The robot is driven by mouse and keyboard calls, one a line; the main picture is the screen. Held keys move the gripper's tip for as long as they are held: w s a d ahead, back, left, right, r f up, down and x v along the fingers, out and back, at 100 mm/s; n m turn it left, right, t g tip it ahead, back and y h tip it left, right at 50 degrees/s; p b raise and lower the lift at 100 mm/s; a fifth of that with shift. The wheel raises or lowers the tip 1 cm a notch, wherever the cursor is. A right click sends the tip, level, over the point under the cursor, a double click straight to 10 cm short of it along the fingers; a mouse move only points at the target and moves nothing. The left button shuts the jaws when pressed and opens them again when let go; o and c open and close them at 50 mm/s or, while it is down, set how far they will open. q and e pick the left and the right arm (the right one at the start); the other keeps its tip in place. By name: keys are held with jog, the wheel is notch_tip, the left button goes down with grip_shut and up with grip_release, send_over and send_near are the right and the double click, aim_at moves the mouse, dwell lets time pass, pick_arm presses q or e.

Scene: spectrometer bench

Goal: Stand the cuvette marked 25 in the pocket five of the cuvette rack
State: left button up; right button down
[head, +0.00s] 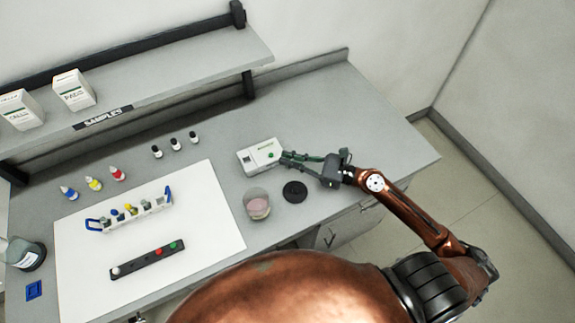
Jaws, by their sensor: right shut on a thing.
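The cuvette rack (149,211) is a white and blue holder on the white mat, with several small capped pieces standing in it, one of them yellow. Its pocket numbers are too small to read. No marking 25 can be read on any piece. My right gripper (287,157) reaches in from the right, its fingertips at the right side of a white box-like instrument (253,151) with a green spot on top. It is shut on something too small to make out. My left gripper is out of view.
A dark strip (137,265) with white, red and green round tops lies on the white mat (205,262). A pinkish jar (257,205) and a black disc (295,192) are near my right gripper. Dropper bottles (94,184) stand left. A shelf (180,75) overhangs the back.

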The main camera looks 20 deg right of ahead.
jog(key=shift+w+d+f, duration=0.15)
jog(key=shift+w+f, duration=0.2)
jog(key=shift+f, duration=0.05)
jog(key=shift+w+d+f+b, duration=0.15)
jog(key=shift+f+b, duration=0.65)
jog(key=shift+f, duration=0.95)
jog(key=shift+f, duration=0.2)
jog(key=c, duration=2)
grip_release()
